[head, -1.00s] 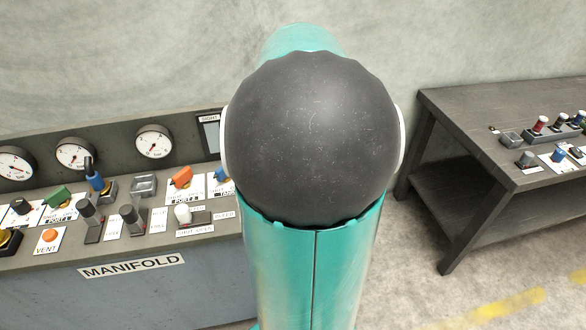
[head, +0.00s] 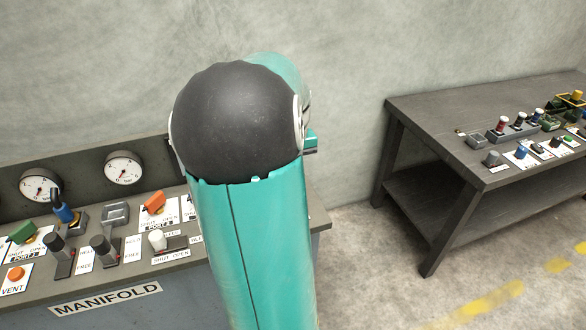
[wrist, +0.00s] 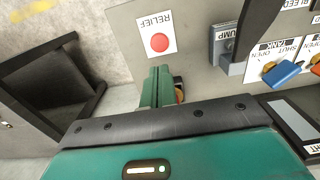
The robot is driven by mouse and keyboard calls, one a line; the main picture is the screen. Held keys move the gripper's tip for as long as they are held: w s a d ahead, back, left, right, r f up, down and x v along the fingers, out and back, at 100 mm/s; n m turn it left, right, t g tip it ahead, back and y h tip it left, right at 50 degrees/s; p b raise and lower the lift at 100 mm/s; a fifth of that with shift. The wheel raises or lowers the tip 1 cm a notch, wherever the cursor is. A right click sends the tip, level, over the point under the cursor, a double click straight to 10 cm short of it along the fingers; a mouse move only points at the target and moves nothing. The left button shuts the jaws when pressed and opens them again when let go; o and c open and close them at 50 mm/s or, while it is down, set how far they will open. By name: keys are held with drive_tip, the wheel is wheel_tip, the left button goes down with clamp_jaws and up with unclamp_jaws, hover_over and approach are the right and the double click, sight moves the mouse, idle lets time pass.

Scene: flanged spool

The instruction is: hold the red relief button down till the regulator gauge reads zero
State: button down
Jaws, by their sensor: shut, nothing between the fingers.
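The red relief button (wrist: 159,42) shows in the wrist view as a round red cap on a white plate lettered RELIEF, upside down in the picture. My gripper (wrist: 157,72) has its green fingers together and empty. Its tips lie just below the RELIEF plate in that picture, apart from the button in the image; I cannot tell their height above the panel. In the head view my arm hides the button. Two round white dial gauges (head: 123,168) stand at the back of the manifold panel (head: 200,262); I cannot tell whether either is the regulator gauge.
A blue-handled tank valve (wrist: 282,73) and a grey PUMP lever block (wrist: 229,52) lie right of the button. The manifold also carries an orange VENT button (head: 16,273) and several levers. A dark bench (head: 420,112) with more controls stands right, across open floor.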

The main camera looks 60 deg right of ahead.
wheel_tip(320, 180, down, 11)
drive_tip(key=shift+r, duration=0.2)
idle(0.3)
